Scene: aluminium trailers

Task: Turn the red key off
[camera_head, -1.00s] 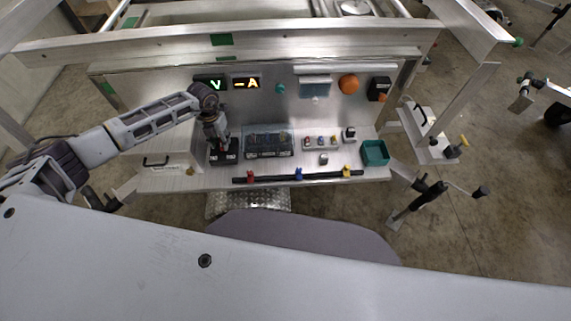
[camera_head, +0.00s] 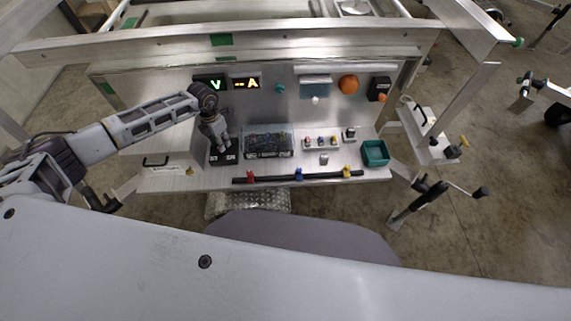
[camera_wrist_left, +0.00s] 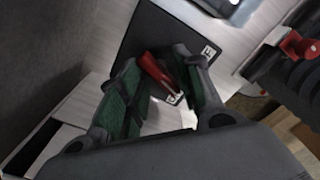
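The red key (camera_wrist_left: 157,72) stands up from a dark base plate (camera_wrist_left: 150,38) in the left wrist view. My left gripper (camera_wrist_left: 160,92) has its two green-padded fingers apart, one on each side of the key. The key lies closer to the right-hand finger; I cannot tell whether it touches. In the head view my left gripper (camera_head: 223,148) points down over the black key block (camera_head: 224,159) at the left of the bench. The key itself is hidden there by the gripper. My right gripper is not in view.
To the right of the block are a dark component box (camera_head: 268,145), small coloured knobs (camera_head: 321,141) and a teal bin (camera_head: 375,153). A black rail (camera_head: 275,178) with coloured clips runs along the front edge. Green V and yellow A displays (camera_head: 245,83) are on the back panel.

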